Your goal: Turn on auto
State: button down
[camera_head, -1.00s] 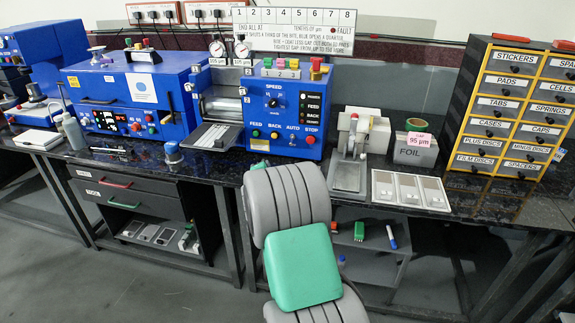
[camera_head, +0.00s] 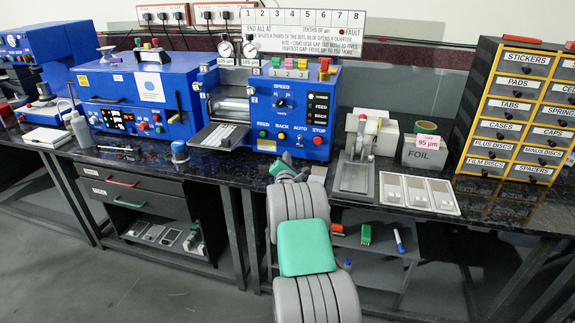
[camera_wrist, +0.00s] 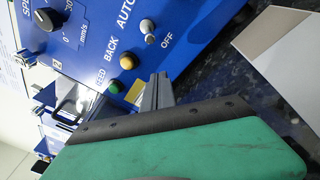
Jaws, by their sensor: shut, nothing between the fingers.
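A blue machine with a front control panel (camera_head: 262,118) stands on the bench in the head view. Its AUTO switch (camera_wrist: 147,27) is a small silver toggle in the wrist view, between the AUTO and OFF labels. In the head view my gripper (camera_head: 287,159) is in front of and below the panel, partly hidden by my arm.
The red STOP button (camera_head: 318,141) is right of AUTO. A grey press (camera_head: 355,178) and a pale tray (camera_head: 418,208) stand right of the machine. A metal plate (camera_head: 219,137) juts out on its left.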

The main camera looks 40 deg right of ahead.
aim_at(299, 142)
jog(key=shift+w+d+r, duration=0.2)
jog(key=shift+w+d, duration=0.2)
jog(key=shift+d, duration=0.1)
jog(key=shift+w+d+r, duration=0.2)
jog(key=shift+w+d, duration=0.15)
jog(key=shift+d, duration=0.15)
jog(key=shift+s+d+r+p, duration=0.15)
jog(key=shift+s+r+p, duration=0.05)
jog(key=shift+s+r, duration=0.35)
jog(key=shift+s+d+r+p, duration=0.2)
jog(key=shift+s+r, duration=0.2)
jog(key=shift+s, duration=0.2)
jog(key=shift+r, duration=0.1)
